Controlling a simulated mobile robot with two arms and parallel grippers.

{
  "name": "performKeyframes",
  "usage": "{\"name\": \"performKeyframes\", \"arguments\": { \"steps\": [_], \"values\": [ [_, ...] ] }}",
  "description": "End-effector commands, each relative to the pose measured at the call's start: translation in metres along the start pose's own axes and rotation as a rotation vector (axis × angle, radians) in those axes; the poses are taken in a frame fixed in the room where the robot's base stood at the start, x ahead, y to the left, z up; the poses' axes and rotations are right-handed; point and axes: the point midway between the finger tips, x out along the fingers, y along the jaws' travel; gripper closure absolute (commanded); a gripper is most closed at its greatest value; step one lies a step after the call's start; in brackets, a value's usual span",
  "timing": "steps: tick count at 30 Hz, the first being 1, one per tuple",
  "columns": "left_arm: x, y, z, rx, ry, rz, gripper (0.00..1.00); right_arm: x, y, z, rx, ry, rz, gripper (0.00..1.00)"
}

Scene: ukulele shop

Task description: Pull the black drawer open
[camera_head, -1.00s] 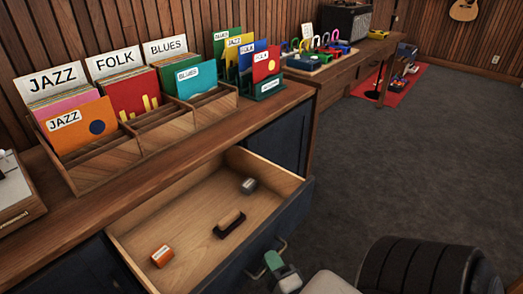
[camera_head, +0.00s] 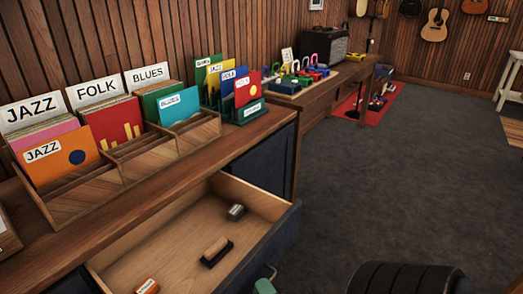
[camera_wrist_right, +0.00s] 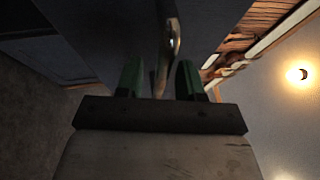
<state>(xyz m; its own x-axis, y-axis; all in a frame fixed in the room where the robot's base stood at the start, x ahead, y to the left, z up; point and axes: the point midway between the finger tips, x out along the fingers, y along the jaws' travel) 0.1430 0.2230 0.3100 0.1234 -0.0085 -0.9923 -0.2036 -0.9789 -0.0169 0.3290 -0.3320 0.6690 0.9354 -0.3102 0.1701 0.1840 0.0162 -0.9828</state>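The black drawer (camera_head: 262,256) stands pulled out of the cabinet, its wooden inside showing. In it lie an orange box (camera_head: 147,286), a dark brush-like block with a wooden top (camera_head: 215,252) and a small grey item (camera_head: 236,212). The drawer's metal handle (camera_head: 272,273) shows at the bottom edge. My right gripper (camera_head: 265,287) is beside the handle, mostly cut off by the frame. In the right wrist view its green fingers (camera_wrist_right: 159,80) are apart, with the metal handle (camera_wrist_right: 172,40) between them and gaps visible. My left gripper is not in view.
A wooden record rack (camera_head: 125,165) with labelled sleeves and a green stand (camera_head: 240,111) sit on the cabinet top (camera_head: 165,200). Beyond is a bench with coloured items and an amplifier (camera_head: 318,46).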

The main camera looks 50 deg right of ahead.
Motion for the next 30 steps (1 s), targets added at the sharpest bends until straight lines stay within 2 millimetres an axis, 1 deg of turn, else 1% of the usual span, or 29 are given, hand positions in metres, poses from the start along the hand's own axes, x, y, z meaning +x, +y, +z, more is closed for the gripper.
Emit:
{"name": "performKeyframes", "arguments": {
  "steps": [4,12,15,18,21,30],
  "values": [
    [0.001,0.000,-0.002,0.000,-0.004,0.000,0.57,-0.023,0.002,0.000,-0.001,-0.001,0.005,0.62],
    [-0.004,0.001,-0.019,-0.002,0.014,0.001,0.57,-0.077,0.002,0.000,0.000,0.000,0.005,0.62],
    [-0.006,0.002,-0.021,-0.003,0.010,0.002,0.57,-0.091,0.001,0.000,0.000,0.000,0.004,0.62],
    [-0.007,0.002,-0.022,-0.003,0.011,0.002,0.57,-0.100,0.001,0.000,0.000,-0.001,0.002,0.62],
    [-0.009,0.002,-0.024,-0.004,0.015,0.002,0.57,-0.104,0.001,0.000,0.000,0.000,0.002,0.62],
    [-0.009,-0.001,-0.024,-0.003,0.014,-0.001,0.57,-0.105,0.000,0.000,0.001,0.000,0.001,0.62]
  ]
}}
